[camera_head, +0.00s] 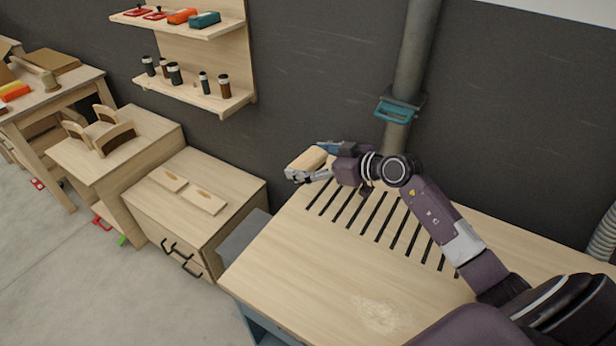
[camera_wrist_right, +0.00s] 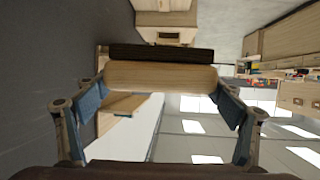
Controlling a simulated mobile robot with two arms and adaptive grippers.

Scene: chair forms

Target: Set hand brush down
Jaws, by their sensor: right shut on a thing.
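The hand brush (camera_head: 306,158) has a pale wooden body. In the right wrist view the brush (camera_wrist_right: 160,76) lies crosswise between the fingers, with a dark bristle strip along its far side. My right gripper (camera_head: 308,170) is shut on it, with a blue-padded finger at each end of the body in the wrist view. In the head view it holds the brush at the far left corner of the slotted wooden table (camera_head: 290,262); whether the brush touches the table, I cannot tell. My left gripper is out of view.
A pale patch like sawdust (camera_head: 382,312) lies on the table's near part. Black slots cross its far half. A grey pipe (camera_head: 412,60) with a blue gate (camera_head: 396,110) rises behind. A drawer cabinet (camera_head: 150,215) with two wooden pieces stands left. Wall shelves (camera_head: 205,95) hold small jars.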

